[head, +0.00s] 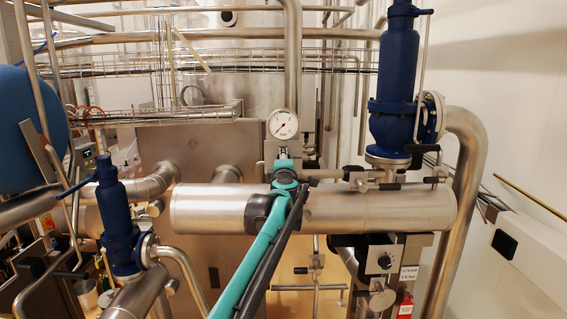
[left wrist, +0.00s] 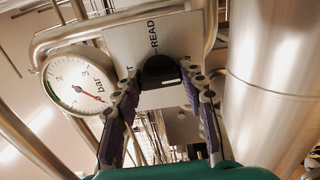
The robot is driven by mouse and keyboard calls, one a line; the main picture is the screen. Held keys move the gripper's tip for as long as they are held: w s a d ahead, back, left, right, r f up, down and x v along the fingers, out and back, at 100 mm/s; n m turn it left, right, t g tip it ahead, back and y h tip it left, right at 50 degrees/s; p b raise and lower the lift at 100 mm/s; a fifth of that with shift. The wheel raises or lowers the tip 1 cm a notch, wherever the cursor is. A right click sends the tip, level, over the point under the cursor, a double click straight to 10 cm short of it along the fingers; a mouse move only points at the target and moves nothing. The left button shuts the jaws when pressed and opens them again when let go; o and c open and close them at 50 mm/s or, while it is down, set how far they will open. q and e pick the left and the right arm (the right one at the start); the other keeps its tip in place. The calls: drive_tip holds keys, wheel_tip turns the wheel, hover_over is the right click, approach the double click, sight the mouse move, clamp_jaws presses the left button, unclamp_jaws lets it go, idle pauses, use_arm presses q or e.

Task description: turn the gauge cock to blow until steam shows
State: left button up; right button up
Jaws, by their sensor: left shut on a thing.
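The round white pressure gauge (head: 283,124), marked bar, stands above the horizontal steel pipe in the head view; it also shows at the left of the left wrist view (left wrist: 78,82), its red needle pointing to the lower right. Beside it in the wrist view is a grey plate (left wrist: 140,38) lettered READ; its other lettering is partly covered. The black cock handle (left wrist: 160,70) sits in front of the plate. My left gripper (left wrist: 161,78) is shut on this handle, one purple-padded finger each side. In the head view my left gripper (head: 283,162) is just below the gauge. No steam shows.
The thick steel pipe (head: 385,207) crosses behind my arm. Blue valves stand at right (head: 392,90) and lower left (head: 118,215). A black knob on a steel box (head: 384,262) is below the pipe. A wire cable tray (head: 280,62) runs behind.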

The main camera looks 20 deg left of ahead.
use_arm(q)
drive_tip(key=shift+m, duration=0.8)
drive_tip(key=o, duration=1.2)
drive_tip(key=shift+c, duration=0.2)
drive_tip(key=shift+d, duration=0.1)
drive_tip(key=v, duration=1.2)
